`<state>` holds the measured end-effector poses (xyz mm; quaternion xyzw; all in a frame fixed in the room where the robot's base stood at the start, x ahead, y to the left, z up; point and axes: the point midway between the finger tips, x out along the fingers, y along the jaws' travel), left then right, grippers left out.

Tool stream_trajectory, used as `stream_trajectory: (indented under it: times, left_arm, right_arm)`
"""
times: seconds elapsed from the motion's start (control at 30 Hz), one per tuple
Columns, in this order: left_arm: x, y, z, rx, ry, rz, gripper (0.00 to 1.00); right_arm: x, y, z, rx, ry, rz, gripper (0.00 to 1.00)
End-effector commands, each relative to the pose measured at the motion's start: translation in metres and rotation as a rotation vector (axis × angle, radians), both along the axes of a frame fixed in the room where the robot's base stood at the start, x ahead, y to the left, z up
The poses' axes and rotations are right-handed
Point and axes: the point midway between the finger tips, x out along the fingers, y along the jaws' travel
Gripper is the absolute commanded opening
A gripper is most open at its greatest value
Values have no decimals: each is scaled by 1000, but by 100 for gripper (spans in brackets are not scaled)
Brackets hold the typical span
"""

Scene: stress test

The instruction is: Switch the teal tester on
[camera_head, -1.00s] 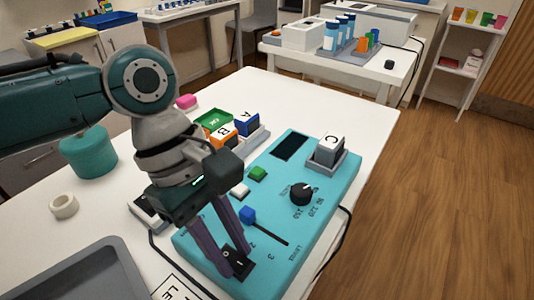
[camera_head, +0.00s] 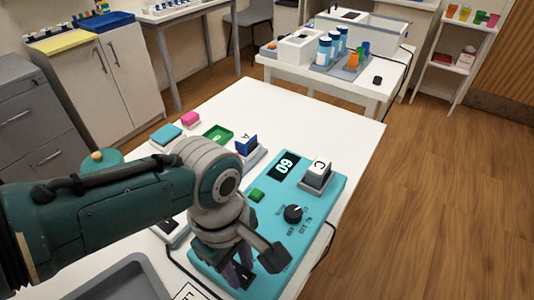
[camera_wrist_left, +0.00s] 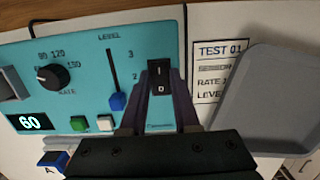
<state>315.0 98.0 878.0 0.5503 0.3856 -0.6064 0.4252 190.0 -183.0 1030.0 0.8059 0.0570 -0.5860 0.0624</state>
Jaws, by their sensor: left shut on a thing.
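The teal tester (camera_head: 322,212) lies on the white table with its display (camera_head: 285,166) lit and reading 60, also readable in the left wrist view (camera_wrist_left: 30,122). Its black rocker switch (camera_wrist_left: 161,75) is marked I and O and sits near the tester's edge. My left gripper (camera_wrist_left: 160,96) has its two purple fingers down at the switch, closed on its sides. In the head view my left gripper (camera_head: 240,273) and wrist hide most of the switch and the blue slider (camera_wrist_left: 117,101). My right gripper is in neither view.
A grey tray (camera_wrist_left: 272,105) and a printed TEST 01 card (camera_wrist_left: 222,60) lie beside the tester. A cable runs along its edge.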

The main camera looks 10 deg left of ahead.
Motion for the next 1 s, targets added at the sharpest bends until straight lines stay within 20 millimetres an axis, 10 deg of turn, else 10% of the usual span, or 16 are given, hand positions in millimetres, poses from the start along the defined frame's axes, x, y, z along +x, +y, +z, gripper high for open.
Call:
stream_trajectory:
  times: [0.17, 0.2, 0.43, 0.73, 1.0]
  left_arm:
    - [1, -1, 1, -2, 1, -1, 0]
    - [0, -1, 1, -2, 1, -1, 34]
    - [0, -1, 1, -2, 1, -1, 60]
    - [0, 0, 5, -2, 2, -1, 60]
    - [2, 4, 55, -3, -1, 0, 60]
  right_arm:
    - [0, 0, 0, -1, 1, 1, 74]
    - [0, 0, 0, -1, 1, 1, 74]
    - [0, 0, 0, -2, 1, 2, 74]
    - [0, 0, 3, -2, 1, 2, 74]
    - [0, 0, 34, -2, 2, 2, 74]
